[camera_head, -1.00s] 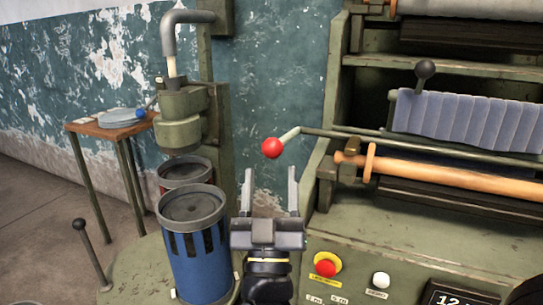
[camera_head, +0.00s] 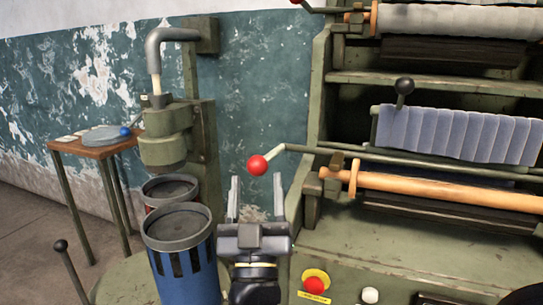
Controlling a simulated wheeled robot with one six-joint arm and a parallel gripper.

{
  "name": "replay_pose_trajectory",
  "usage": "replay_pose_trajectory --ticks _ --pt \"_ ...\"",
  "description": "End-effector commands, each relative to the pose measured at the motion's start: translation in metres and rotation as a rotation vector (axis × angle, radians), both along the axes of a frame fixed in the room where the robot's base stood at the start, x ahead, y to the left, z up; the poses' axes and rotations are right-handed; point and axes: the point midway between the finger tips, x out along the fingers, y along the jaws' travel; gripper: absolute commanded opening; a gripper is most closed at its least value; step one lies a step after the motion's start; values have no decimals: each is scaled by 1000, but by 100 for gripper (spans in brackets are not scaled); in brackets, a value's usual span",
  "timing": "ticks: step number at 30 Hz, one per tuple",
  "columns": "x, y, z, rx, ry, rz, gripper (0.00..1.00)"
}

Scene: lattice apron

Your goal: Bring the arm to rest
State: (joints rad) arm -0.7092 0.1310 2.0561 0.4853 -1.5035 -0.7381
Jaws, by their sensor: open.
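My gripper (camera_head: 256,198) is in the lower middle of the head view, its two grey fingers pointing up and spread apart. It is open, with nothing between the fingers. A red ball knob (camera_head: 257,165) on a lever from the green machine shows just above the fingertips in the picture. I cannot tell how far apart in depth they are. A blue slotted canister (camera_head: 186,270) stands to the left of my gripper.
The green machine (camera_head: 370,250) with rollers fills the right side, with a red button (camera_head: 314,284) and a white button (camera_head: 370,295) at its front. A second canister (camera_head: 170,188) stands behind the blue one. A small wooden table (camera_head: 95,150) stands at the far left by the wall.

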Motion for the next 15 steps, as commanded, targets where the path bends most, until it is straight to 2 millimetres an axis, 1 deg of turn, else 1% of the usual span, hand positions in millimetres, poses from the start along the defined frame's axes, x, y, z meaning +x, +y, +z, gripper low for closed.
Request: replay_pose_trajectory --ticks 1,3,9,12,15 --pt "8 -1 8 3 -4 -3 55" --pt "18 -1 17 2 -4 -3 55" --pt "40 0 38 1 -3 -3 55" --pt "46 0 45 0 -1 -1 55" --pt "45 1 46 -1 0 0 55"
